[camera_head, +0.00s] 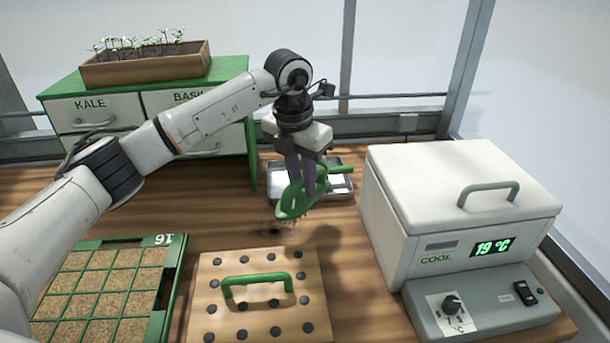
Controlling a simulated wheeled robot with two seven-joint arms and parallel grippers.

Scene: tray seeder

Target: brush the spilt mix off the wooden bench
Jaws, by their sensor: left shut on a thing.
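My left gripper (303,190) reaches in over the back middle of the wooden bench (225,222), pointing down. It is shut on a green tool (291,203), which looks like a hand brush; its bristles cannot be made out. The tool is tilted and seems held just above the bench, but contact is hard to tell. Dark specks of spilt mix (274,223) lie on the bench just below and left of the tool. A shallow metal tray (345,194) sits behind the tool, partly hidden by it and the gripper. My right gripper is not in view.
A wooden dibber board (240,262) with a green handle lies in front. A green-gridded seed tray (171,277) filled with mix is front left. A white cooler box (395,205) reading 19 °C stands right. Drawers (120,107) with a seedling box (145,70) stand back left.

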